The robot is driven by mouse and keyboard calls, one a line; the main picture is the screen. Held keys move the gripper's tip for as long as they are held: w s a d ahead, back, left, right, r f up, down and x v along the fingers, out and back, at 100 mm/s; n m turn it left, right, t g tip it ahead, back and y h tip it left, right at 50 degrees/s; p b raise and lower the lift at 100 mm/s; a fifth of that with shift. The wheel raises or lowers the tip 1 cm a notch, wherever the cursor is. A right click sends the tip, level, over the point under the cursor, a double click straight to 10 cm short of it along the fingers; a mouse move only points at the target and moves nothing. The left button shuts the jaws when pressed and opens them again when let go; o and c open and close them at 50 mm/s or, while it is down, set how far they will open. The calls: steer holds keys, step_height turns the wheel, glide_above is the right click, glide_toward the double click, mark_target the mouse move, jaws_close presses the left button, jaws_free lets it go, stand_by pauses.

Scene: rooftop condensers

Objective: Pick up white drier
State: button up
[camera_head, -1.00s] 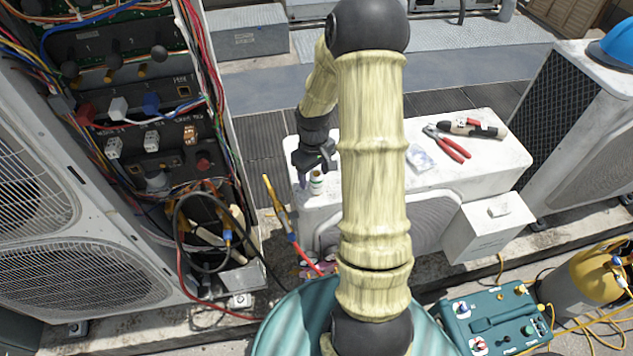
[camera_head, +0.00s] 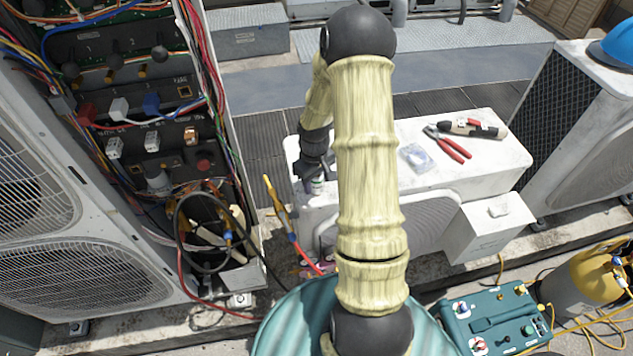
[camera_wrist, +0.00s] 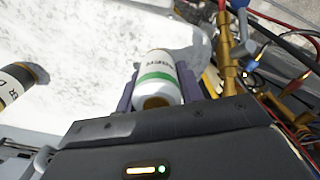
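The white drier (camera_wrist: 158,80), a small white cylinder with a green band, dark lettering and a brown end, is between my gripper's two purple fingers in the wrist view. In the head view only a small part of the drier (camera_head: 316,187) shows below my gripper (camera_head: 312,175), at the left end of the white condenser top. My gripper (camera_wrist: 160,88) is around the drier in the wrist view, one finger on each side. A narrow gap seems to show beside it, so the fingers look open.
Brass fittings and hoses (camera_head: 281,208) stand close by the near left edge.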

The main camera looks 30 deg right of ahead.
steer(key=c, duration=0.6)
steer(key=shift+o, duration=0.2)
steer(key=shift+r, duration=0.1)
step_height(320, 180, up, 10)
steer(key=shift+f, duration=0.1)
